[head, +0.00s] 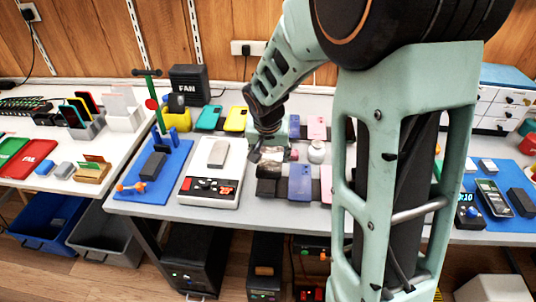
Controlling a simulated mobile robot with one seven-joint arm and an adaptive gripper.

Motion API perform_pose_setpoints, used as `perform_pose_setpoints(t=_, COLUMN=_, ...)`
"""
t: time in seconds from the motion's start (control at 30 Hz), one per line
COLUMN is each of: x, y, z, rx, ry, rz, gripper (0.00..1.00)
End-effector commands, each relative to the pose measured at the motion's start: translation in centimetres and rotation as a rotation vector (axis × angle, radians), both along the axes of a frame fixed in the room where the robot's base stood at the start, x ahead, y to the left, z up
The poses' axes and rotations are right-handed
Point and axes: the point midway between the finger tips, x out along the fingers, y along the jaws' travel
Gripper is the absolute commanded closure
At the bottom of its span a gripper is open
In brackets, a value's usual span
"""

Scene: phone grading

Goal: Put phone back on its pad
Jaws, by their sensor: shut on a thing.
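My gripper (268,148) hangs over the middle table, pointing down and shut on a small phone-like thing whose pale, glossy face (272,154) shows just below the fingers. The fingers and arm hide part of it. Directly below and in front of it is a dark pad (266,188) with a blackish block-like top. I cannot tell whether the held thing touches it. To the right, a purple phone (300,184) and a pink phone (326,184) lie on dark pads. Another pink phone (317,127) lies farther back.
A white console (196,200) with a grey block (218,153) stands left of my gripper. A small round-topped white jar (317,152) stands close on the right. Teal (208,118) and yellow (236,119) phones lie behind. A blue mat (178,165) is farther left.

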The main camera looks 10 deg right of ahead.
Motion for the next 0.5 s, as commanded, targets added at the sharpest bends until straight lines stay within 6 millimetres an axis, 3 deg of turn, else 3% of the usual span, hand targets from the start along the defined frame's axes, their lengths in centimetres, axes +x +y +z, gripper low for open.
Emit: perform_pose_setpoints(t=0.5, x=0.0, y=-0.2, z=-1.4, rx=0.0, ry=0.0, rz=-0.006, gripper=0.78)
